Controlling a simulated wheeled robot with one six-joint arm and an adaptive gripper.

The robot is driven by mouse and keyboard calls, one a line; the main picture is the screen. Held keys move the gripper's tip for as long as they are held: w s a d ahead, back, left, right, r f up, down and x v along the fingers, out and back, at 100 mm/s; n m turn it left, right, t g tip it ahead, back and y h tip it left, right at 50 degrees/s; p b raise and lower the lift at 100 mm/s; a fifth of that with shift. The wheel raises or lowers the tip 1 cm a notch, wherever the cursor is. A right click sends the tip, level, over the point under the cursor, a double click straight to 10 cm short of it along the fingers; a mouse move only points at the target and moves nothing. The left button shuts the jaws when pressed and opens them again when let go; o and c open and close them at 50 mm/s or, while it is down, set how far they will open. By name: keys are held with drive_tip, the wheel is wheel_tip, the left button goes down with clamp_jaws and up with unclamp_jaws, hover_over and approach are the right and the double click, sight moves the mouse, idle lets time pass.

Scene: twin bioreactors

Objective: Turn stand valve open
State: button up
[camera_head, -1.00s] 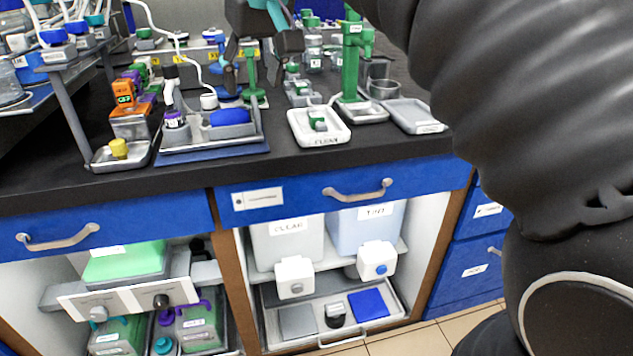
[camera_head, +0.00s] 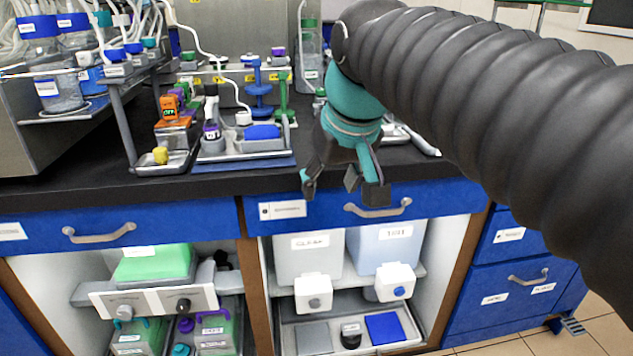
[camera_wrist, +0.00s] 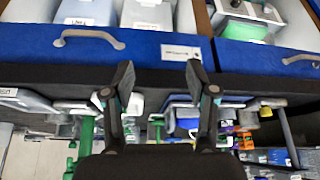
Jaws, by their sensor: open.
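I cannot tell for sure which fitting is the stand valve. A blue upright stand (camera_head: 258,92) and a slim green stand (camera_head: 284,98) stand side by side on the black counter in the head view. A taller green post (camera_wrist: 85,138) shows at lower left in the wrist view; my arm hides it in the head view. My gripper (camera_head: 345,188) is open and empty, pointing down in front of the upper drawer at the counter's front edge. In the wrist view, my gripper (camera_wrist: 160,78) has its fingers spread, with nothing between them. It is apart from the stands.
A grey tray with a blue block (camera_head: 262,132) and a small tray with a yellow knob (camera_head: 160,156) sit on the counter. Drawer handles (camera_head: 378,208) jut out below. White boxes with knobs (camera_head: 313,293) stand in the open cabinet. Bottle racks stand at left.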

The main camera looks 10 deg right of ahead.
drive_tip(key=shift+s+d+f, duration=0.2)
drive_tip(key=shift+s+f, duration=0.3)
drive_tip(key=s+d+f, duration=0.2)
drive_tip(key=s+f, duration=0.3)
drive_tip(key=f, duration=0.3)
drive_tip(key=s+d+f+m, duration=0.1)
drive_tip(key=s+d+f, duration=0.1)
drive_tip(key=s+f, duration=0.3)
wheel_tip(320, 180, down, 4)
drive_tip(key=shift+s+r+m+h, duration=0.2)
drive_tip(key=shift+s+m+h, duration=0.1)
drive_tip(key=shift+h, duration=0.1)
